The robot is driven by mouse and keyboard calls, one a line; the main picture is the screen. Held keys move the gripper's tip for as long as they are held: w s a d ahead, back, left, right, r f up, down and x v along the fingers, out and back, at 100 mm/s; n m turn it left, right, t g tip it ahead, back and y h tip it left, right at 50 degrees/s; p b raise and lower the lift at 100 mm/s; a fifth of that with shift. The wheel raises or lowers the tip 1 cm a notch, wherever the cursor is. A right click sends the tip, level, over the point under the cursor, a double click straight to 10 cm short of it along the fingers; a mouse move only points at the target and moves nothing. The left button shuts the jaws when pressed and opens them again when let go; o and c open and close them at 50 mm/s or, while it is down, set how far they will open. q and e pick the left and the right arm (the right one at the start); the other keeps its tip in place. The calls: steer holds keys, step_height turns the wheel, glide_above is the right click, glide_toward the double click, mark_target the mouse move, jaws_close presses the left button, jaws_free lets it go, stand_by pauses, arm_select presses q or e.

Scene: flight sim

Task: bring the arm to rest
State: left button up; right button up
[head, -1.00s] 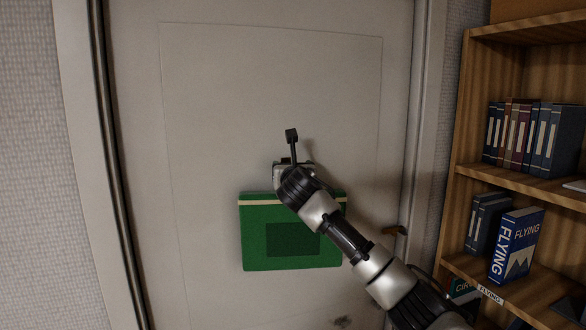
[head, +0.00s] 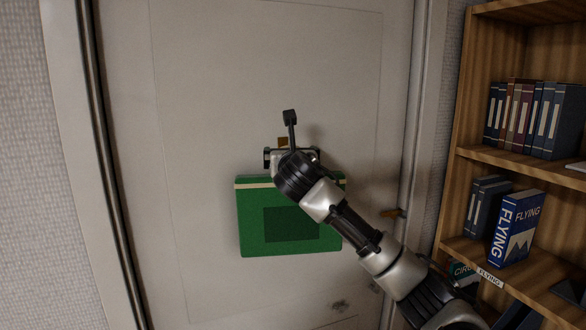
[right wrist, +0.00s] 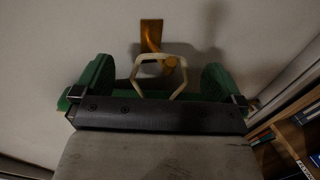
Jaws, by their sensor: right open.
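My right gripper (head: 291,158) is in front of the door, just above a green bag (head: 290,238) with a cream top edge and a darker panel. In the right wrist view the jaws (right wrist: 158,97) are spread wide. A cream loop handle (right wrist: 160,68) stands up between them, and they do not close on it. The handle is at a brass hook (right wrist: 151,40) on the door, apparently over its knob. The hook also shows behind the gripper in the head view (head: 283,141). My forearm covers the bag's upper right part. My left gripper is not in view.
The pale door (head: 220,90) fills the middle, with a brass door handle (head: 394,212) to the right of my forearm. A wooden bookshelf (head: 470,150) with binders and a blue FLYING book (head: 514,228) stands at the right. The area left of the bag is clear.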

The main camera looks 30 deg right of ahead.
steer(key=b+v, duration=0.2)
steer(key=v, duration=0.5)
steer(key=shift+r, duration=0.25)
steer(key=shift+f, duration=0.1)
